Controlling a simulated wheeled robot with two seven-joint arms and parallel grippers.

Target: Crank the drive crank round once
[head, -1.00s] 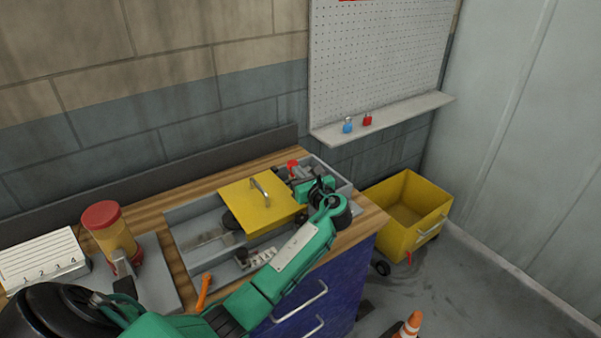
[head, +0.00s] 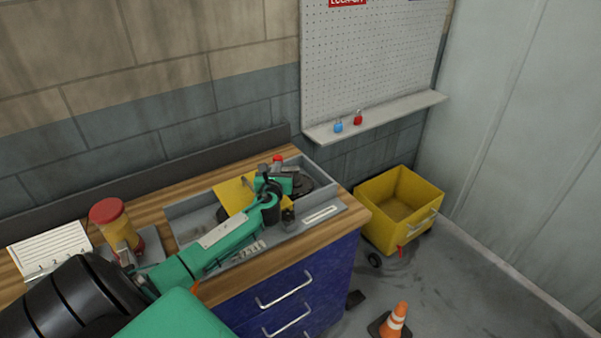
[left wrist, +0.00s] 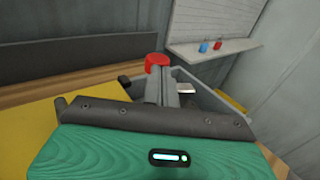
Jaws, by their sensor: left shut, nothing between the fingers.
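A red knob (head: 277,158), which looks like the drive crank's handle, stands at the back of the grey open housing on the bench. It also shows in the left wrist view (left wrist: 157,62), just beyond my fingers. The crank's arm is mostly hidden. My left gripper (head: 289,171) is over the housing, close to the knob, shut and empty. Its dark fingers (left wrist: 172,90) point toward the knob in the left wrist view; I cannot tell whether they touch it. My right gripper is not in view.
A yellow cover (head: 229,192) with a handle lies on the housing (head: 324,208), left of my gripper. A dark round part sits inside at right. A red-capped jar (head: 110,212) stands left. A yellow bin (head: 421,236) and a cone (head: 394,323) are on the floor.

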